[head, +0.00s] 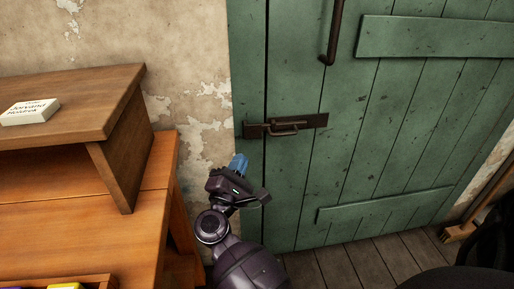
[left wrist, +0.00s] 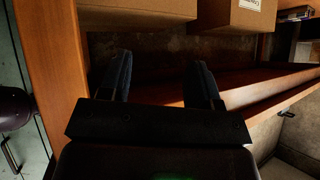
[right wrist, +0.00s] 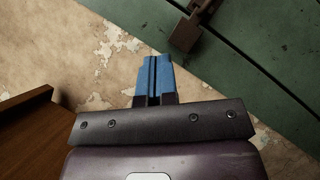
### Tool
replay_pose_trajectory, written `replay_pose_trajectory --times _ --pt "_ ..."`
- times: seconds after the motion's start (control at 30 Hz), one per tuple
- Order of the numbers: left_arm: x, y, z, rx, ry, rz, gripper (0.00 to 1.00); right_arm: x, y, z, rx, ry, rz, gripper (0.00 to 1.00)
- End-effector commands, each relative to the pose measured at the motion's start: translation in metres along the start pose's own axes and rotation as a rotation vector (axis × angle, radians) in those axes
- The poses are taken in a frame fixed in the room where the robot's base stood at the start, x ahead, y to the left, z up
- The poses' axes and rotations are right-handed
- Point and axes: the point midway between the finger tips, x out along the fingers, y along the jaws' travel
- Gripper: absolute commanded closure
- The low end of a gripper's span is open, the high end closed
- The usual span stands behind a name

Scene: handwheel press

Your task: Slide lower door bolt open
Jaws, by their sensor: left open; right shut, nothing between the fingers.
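The lower door bolt (head: 290,126) is a dark, rusty bolt with a looped handle, mounted level on the green door (head: 345,140). Its left end lies across the gap beside the door's edge. My right gripper (head: 240,163) is below and left of the bolt, apart from it, with its blue fingers shut and empty. In the right wrist view, the shut fingers (right wrist: 154,75) point past the wall toward the bolt's end (right wrist: 187,30), which is up and to the right. My left gripper (left wrist: 161,80) is open and empty, facing shelving with cardboard boxes; it is not visible in the head view.
A wooden bench (head: 95,235) with a raised shelf (head: 75,90) stands left of the door, close to my right arm. A white labelled box (head: 30,111) lies on the shelf. A dark door handle (head: 333,35) hangs above the bolt. A broom (head: 460,232) leans at the right.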

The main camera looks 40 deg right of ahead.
Motion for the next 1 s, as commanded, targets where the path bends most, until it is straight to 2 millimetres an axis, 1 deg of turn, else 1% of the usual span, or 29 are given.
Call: replay_pose_trajectory --times 0.03,0.1,0.2,0.3,0.43,0.77,0.87,1.0 --pt "0.003 0.003 0.009 0.005 -0.016 0.007 0.43 -0.004 -0.010 -0.016 0.101 -0.002 -0.065 1.00" --pt "0.005 0.004 0.009 0.012 -0.015 0.010 0.43 -0.004 -0.014 -0.024 0.237 -0.023 -0.137 1.00" --pt "0.008 0.004 0.005 0.020 -0.005 0.012 0.43 -0.004 -0.016 -0.033 0.378 -0.050 -0.212 1.00" --pt "0.009 0.004 0.003 0.025 0.002 0.013 0.43 -0.005 -0.016 -0.037 0.457 -0.067 -0.253 1.00" --pt "0.009 0.004 0.001 0.029 0.006 0.013 0.43 -0.005 -0.015 -0.038 0.491 -0.075 -0.269 1.00" --pt "0.007 0.003 0.002 0.029 0.004 0.013 0.43 -0.002 -0.015 -0.037 0.489 -0.076 -0.265 1.00" --pt "0.007 0.003 0.002 0.029 0.003 0.014 0.43 0.005 -0.017 -0.037 0.488 -0.076 -0.264 1.00" --pt "0.007 0.004 0.004 0.027 -0.001 0.014 0.43 0.025 -0.021 -0.036 0.487 -0.078 -0.263 1.00"
